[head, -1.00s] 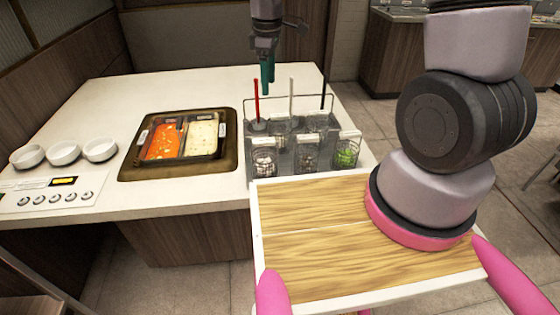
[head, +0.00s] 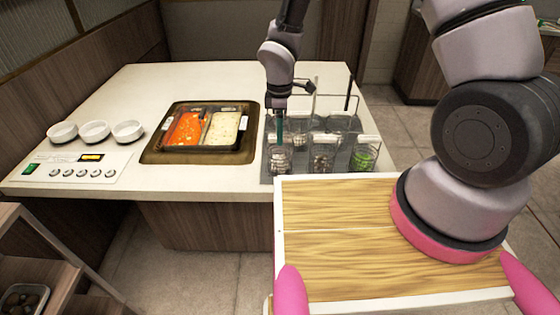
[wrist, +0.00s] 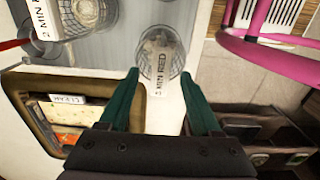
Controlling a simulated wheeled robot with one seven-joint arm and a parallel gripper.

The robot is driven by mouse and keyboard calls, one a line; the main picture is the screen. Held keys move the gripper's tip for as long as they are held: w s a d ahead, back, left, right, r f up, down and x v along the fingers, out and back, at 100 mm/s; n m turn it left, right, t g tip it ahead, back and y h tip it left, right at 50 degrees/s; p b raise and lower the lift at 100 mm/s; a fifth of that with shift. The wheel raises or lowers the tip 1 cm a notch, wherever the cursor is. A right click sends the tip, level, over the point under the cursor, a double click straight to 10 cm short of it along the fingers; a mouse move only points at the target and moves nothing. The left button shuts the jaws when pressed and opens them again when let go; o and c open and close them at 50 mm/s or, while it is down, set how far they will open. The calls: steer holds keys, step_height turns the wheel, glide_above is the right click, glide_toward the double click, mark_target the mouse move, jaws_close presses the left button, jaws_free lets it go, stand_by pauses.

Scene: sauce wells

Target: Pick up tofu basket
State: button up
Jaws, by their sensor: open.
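My gripper (head: 279,128) is open, pointing down just above the front-left wire basket (head: 279,160) of the grey rack. That basket holds pale pieces; I cannot tell for sure that they are tofu. In the wrist view the open green fingers of my gripper (wrist: 160,98) lie either side of this basket's label, with the basket (wrist: 160,50) just beyond them. Nothing is held. The front-middle basket (head: 323,158) holds pale brownish pieces, and the front-right basket (head: 364,158) holds green ones. My gripper and forearm partly hide the rack's left side.
Several upright handles stand at the rack's back, including a black one (head: 349,90). A two-part pot (head: 160,157) with red and white broth is left of the rack. White bowls (head: 95,131) stand farther left. A wooden board (head: 335,203) lies in front.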

mark_target(280, 154)
steer(key=shift+f, duration=1.35)
jaws_close()
